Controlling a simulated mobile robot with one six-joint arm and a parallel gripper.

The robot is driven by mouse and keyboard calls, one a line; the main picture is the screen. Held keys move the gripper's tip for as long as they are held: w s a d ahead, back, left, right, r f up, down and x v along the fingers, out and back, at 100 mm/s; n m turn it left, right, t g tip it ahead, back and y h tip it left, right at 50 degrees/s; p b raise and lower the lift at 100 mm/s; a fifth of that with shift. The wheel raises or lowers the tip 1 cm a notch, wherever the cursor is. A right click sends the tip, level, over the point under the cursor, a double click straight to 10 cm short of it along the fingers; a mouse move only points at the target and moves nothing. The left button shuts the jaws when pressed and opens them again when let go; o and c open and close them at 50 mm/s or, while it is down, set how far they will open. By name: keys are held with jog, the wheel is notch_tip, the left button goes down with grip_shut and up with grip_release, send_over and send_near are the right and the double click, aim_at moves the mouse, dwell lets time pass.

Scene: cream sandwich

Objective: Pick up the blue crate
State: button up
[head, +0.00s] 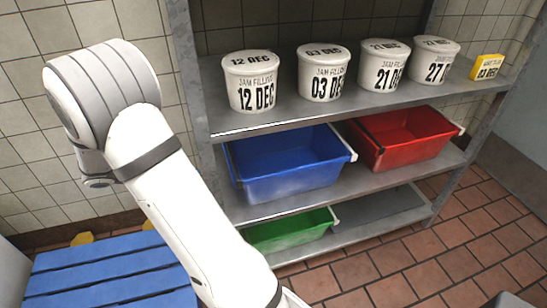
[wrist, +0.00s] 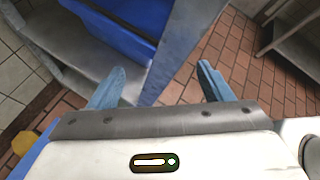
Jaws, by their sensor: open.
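The blue crate (head: 290,182) sits on the middle shelf of a metal rack, left of the red crate, with a pale rim bar at its right end. In the wrist view the blue crate (wrist: 120,38) shows at the top, partly cut off by the frame. My gripper (wrist: 158,85) is open and empty, its two fingertips wide apart. The crate is beyond the fingers and not between them. A grey rack post shows between the fingertips. In the head view my white arm crosses the left side, and the fingers are out of sight.
The red crate (head: 405,140) shares the middle shelf; a green crate (head: 290,232) is on the bottom shelf. Several white jam tubs (head: 320,75) and a small yellow block (head: 487,68) stand on the top shelf. A blue slatted pallet (head: 110,270) lies at lower left.

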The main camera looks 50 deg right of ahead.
jog(key=w+d+f+n+t+h+b, duration=0.1)
jog(key=w+d+f+n+h, duration=0.2)
jog(key=d+f+n, duration=0.4)
jog(key=w+d+f+n+t+h, duration=0.1)
jog(key=w+d+f+n+h, duration=0.2)
jog(key=d+f+n, duration=0.4)
jog(key=d, duration=0.2)
jog(key=d+n, duration=0.1)
jog(key=d, duration=0.1)
jog(key=w+d+n+b, duration=0.1)
jog(key=d, duration=0.1)
jog(key=shift+d+f+t, duration=0.35)
jog(key=shift+d+t, duration=0.05)
grip_shut()
jog(key=shift+w+r, duration=0.1)
